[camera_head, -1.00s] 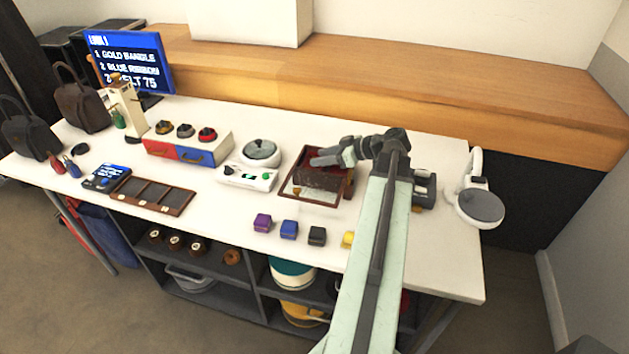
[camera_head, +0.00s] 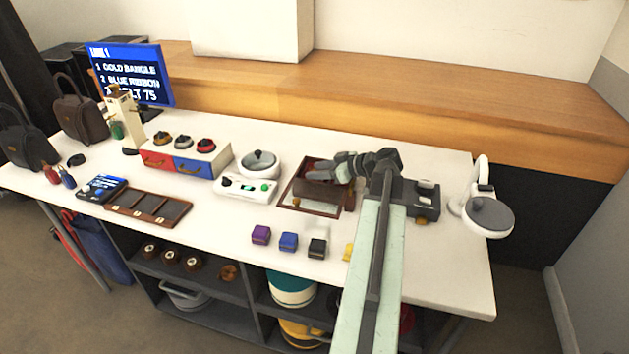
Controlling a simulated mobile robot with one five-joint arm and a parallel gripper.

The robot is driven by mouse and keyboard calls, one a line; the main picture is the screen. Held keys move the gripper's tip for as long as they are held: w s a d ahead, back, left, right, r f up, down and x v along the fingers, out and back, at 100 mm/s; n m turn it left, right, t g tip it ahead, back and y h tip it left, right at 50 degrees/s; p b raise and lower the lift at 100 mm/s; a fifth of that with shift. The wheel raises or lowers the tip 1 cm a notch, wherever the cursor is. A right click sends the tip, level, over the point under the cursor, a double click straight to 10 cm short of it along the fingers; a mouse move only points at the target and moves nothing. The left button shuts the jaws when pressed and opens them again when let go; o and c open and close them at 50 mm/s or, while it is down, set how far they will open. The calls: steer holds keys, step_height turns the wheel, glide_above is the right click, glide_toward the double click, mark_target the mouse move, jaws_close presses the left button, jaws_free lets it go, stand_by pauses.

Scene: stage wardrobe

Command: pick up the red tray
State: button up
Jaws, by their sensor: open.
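No plainly red tray stands out. The nearest match is a shallow reddish-brown framed tray (camera_head: 308,211) with a pale, mirror-like floor, right of centre on the white table. A dark brown block or roll (camera_head: 316,191) shows inside it. My gripper (camera_head: 343,167) is open over the tray's right back part; I cannot tell whether it touches anything. The gripper and my arm hide the tray's right side. A red-fronted drawer (camera_head: 156,160) sits beside a blue one in a white unit at the left.
A white device with a round lid (camera_head: 258,164) stands just left of the framed tray. Small purple (camera_head: 261,235), blue (camera_head: 288,242) and black (camera_head: 317,248) boxes line the front. A brown compartment tray (camera_head: 148,207) lies left. A white scale-like device (camera_head: 487,215) stands right.

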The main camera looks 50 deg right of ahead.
jaws_close()
step_height(320, 180, up, 10)
steer(key=p, duration=1)
